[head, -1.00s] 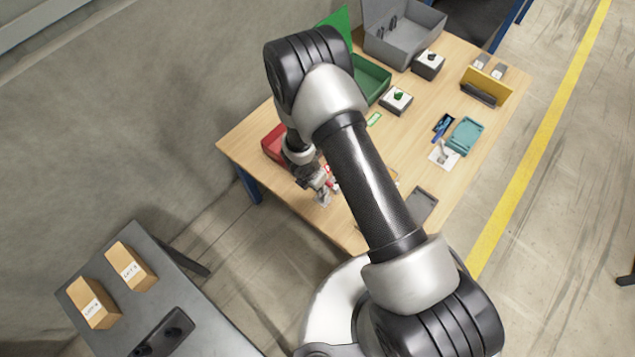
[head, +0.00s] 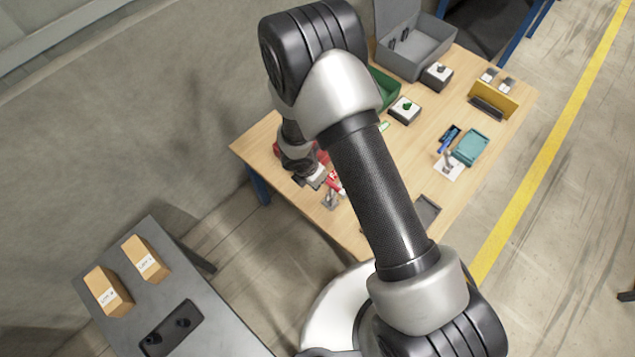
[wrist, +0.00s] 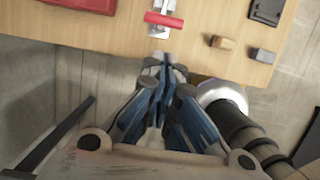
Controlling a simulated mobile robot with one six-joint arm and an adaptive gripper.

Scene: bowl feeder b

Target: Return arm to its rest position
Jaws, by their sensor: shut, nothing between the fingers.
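My gripper (wrist: 160,72) is shut and empty in the wrist view, its blue-grey fingers together close to the table's edge in that view. In the head view my gripper (head: 313,180) is small, below my bent arm near the left front edge of the wooden table (head: 262,138). A metal piece with a red bar (wrist: 165,19) lies on the table just beyond the fingertips in the wrist view, apart from them. My arm hides the middle of the table in the head view.
A red bin is mostly hidden behind my gripper. A green bin (head: 384,92), a grey case (head: 415,50), a yellow holder (head: 493,98) and a teal tray (head: 471,148) are on the table. A grey side table (head: 215,318) with two cardboard boxes stands at lower left.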

